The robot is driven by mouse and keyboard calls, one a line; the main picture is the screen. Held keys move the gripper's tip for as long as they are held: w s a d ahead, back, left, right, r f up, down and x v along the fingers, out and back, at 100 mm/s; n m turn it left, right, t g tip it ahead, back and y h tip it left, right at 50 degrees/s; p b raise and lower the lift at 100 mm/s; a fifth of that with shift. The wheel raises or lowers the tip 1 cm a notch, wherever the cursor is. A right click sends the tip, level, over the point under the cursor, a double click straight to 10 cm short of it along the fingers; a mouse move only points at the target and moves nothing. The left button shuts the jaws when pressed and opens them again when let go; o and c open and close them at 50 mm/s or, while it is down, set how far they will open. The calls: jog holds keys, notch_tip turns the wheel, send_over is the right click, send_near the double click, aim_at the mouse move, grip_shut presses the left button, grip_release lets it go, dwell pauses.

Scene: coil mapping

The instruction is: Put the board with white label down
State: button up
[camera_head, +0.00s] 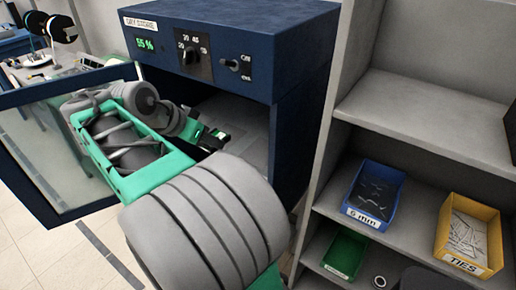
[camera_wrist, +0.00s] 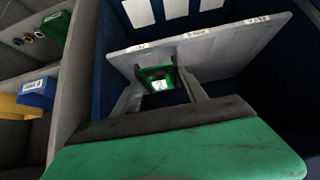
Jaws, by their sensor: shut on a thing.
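My gripper (camera_wrist: 163,88) is shut on the board with white label (camera_wrist: 158,73). The board is a small green piece with a dark middle, and its white label faces the wrist camera between the two grey fingers. In the head view the board (camera_head: 214,138) shows in part, green and black, just past my wrist at the mouth of the blue dry store cabinet (camera_head: 290,60). In the wrist view a pale grey shelf (camera_wrist: 235,50) of the cabinet lies beyond and around the board. I cannot tell whether the board touches it. My arm hides part of the cabinet opening.
The cabinet's glass door (camera_head: 40,150) stands open at the left, close to my arm. At the right, a grey shelf unit (camera_head: 425,105) holds a blue bin (camera_head: 372,198), a yellow ties bin (camera_head: 468,235) and a green bin (camera_head: 344,253). Labels line the cabinet shelf's edges.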

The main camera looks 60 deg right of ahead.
aim_at(230, 135)
jog(key=s+m+g, duration=0.1)
jog(key=s+d+r+m+g, duration=0.1)
jog(key=s+m, duration=0.1)
jog(key=s+d+m+g+y, duration=0.1)
jog(key=s, duration=0.1)
jog(key=shift+s+r+m, duration=0.15)
jog(key=shift+s+m, duration=0.1)
jog(key=shift+m, duration=0.05)
jog(key=d+f, duration=0.2)
jog(key=d, duration=0.2)
jog(key=s+d+f+p, duration=0.1)
jog(key=d+f, duration=0.2)
jog(key=d, duration=0.1)
jog(key=d+f, duration=0.3)
jog(key=d, duration=0.1)
jog(key=shift+s+f, duration=0.1)
jog(key=shift+s, duration=0.1)
jog(key=shift+d+f+p, duration=0.15)
jog(key=shift+f+p, duration=0.1)
jog(key=shift+p, duration=0.05)
jog(key=f, duration=0.1)
jog(key=f+p, duration=0.1)
jog(key=f, duration=0.1)
jog(key=shift+d+f, duration=0.3)
jog(key=shift+d, duration=0.05)
jog(key=shift+f, duration=0.35)
jog(key=o, duration=1.5)
jog(key=shift+r, duration=0.1)
